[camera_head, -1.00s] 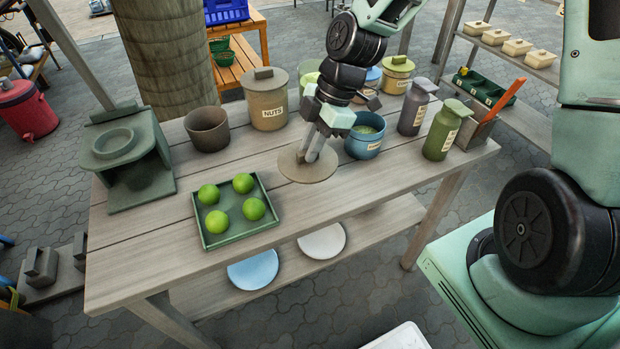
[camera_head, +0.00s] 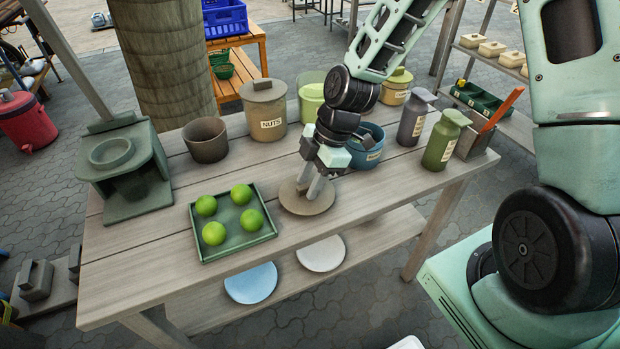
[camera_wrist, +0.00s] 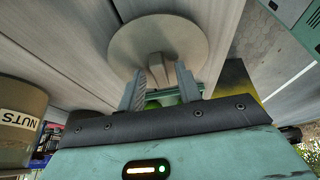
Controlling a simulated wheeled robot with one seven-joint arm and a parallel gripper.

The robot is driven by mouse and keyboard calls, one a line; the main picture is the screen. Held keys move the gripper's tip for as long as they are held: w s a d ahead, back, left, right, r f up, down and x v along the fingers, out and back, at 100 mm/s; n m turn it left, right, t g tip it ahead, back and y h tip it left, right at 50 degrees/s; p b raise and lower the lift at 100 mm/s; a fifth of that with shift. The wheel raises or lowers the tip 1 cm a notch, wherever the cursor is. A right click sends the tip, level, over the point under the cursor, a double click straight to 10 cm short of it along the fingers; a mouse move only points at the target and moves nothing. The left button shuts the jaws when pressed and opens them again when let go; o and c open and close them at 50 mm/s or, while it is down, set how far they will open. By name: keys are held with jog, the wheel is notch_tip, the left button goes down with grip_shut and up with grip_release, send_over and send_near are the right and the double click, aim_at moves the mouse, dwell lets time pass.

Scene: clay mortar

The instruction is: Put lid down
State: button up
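The lid (camera_head: 293,203) is a round tan-grey disc with a raised handle. It appears to lie flat on the wooden table just right of the green tray; in the wrist view it (camera_wrist: 200,45) shows at the top. My gripper (camera_head: 311,188) is directly over it, pointing down. Its two fingers (camera_wrist: 160,80) are spread on either side of the handle (camera_wrist: 158,66), with gaps visible between handle and fingers. The blue pot (camera_head: 371,154) stands uncovered behind my gripper, partly hidden by it.
The green tray (camera_head: 266,238) holds several green balls close to the lid's left. A lidded NUTS jar (camera_head: 265,105), a brown bowl (camera_head: 206,140) and a green bottle (camera_head: 440,142) stand farther back. The table's front edge is near. Bare wood lies right of the lid.

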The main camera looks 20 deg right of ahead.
jog(key=p+v, duration=0.2)
jog(key=v, duration=1)
jog(key=s+a+r+m+h, duration=0.2)
jog(key=s+a+m, duration=0.3)
jog(key=s, duration=0.5)
jog(key=s+a+r+m+h, duration=0.1)
jog(key=s+a+r+m, duration=0.2)
jog(key=s, duration=0.7)
jog(key=a+m, duration=0.2)
jog(key=a, duration=0.1)
jog(key=shift+r+h, duration=0.3)
jog(key=shift+h, duration=0.1)
jog(key=shift+a+r, duration=0.1)
jog(key=shift+a, duration=0.05)
